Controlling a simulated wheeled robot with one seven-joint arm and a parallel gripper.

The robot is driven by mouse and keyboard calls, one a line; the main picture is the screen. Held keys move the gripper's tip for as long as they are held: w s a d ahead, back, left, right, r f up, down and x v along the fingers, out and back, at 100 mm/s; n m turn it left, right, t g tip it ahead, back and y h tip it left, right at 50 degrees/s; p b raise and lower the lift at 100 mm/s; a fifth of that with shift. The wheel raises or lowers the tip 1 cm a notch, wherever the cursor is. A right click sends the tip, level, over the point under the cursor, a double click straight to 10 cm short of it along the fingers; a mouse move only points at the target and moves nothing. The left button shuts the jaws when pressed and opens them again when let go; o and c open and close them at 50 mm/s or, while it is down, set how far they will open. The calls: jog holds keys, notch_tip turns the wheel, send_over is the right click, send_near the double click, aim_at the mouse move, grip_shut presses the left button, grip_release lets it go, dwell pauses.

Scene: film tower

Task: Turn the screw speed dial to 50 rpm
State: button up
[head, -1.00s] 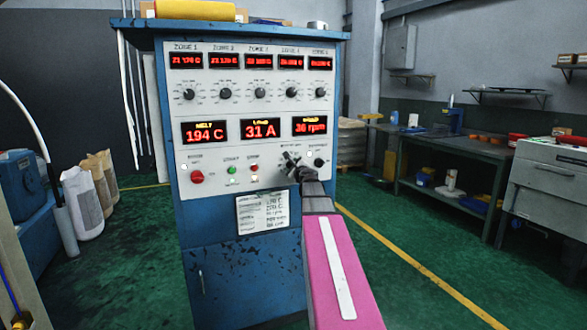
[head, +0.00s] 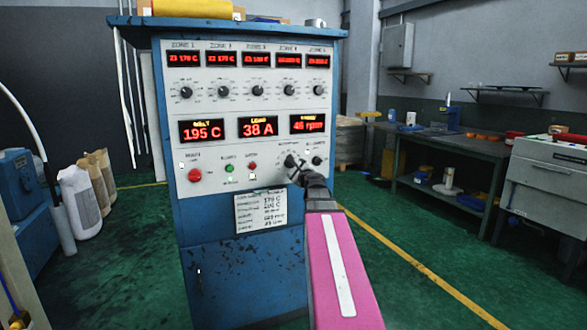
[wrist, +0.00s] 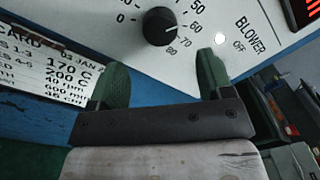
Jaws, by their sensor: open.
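The screw speed dial (wrist: 158,27) is a round black knob on the pale panel in the wrist view. Its white pointer mark faces right, toward the upper-middle of its scale; the exact mark is hard to read. It also shows small in the head view (head: 290,160), partly beside my gripper (head: 300,167). In the wrist view my gripper (wrist: 162,62) is open, its two green fingertips apart, below and to either side of the dial, not closed on it. The red screw speed display (head: 308,124) reads about 46 rpm.
The blower switch (wrist: 220,39) is close to the right fingertip. A paper card (wrist: 45,72) is on the cabinet to the left. The red emergency button (head: 195,175) is on the panel's lower left. Green floor (head: 430,300) is open to the right of the cabinet.

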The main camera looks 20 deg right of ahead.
jog(key=s, duration=0.3)
jog(key=shift+s, duration=0.4)
jog(key=shift+a+f, duration=0.1)
jog(key=s+a+f+n+g+y, duration=0.25)
jog(key=a+f+n+g, duration=0.25)
jog(key=a+f+n, duration=0.5)
jog(key=s+a+f+n+g+y, duration=0.2)
jog(key=s+a+f+n+g, duration=0.3)
jog(key=a+f, duration=0.55)
jog(key=s+a+f+n+g+h, duration=0.1)
jog(key=s+f+n+g+h, duration=0.1)
jog(key=s+f+n+g, duration=0.2)
jog(key=s+a+f+n+g+h, duration=0.1)
jog(key=s+f+n+g+h, duration=0.1)
jog(key=s+f+n+g, duration=0.2)
jog(key=shift+s+a+f+n, duration=0.25)
jog(key=shift+s+f+n, duration=1.45)
jog(key=shift+s+f, duration=2.6)
jog(key=shift+w+f+h, duration=0.25)
jog(key=shift+w+f, duration=0.35)
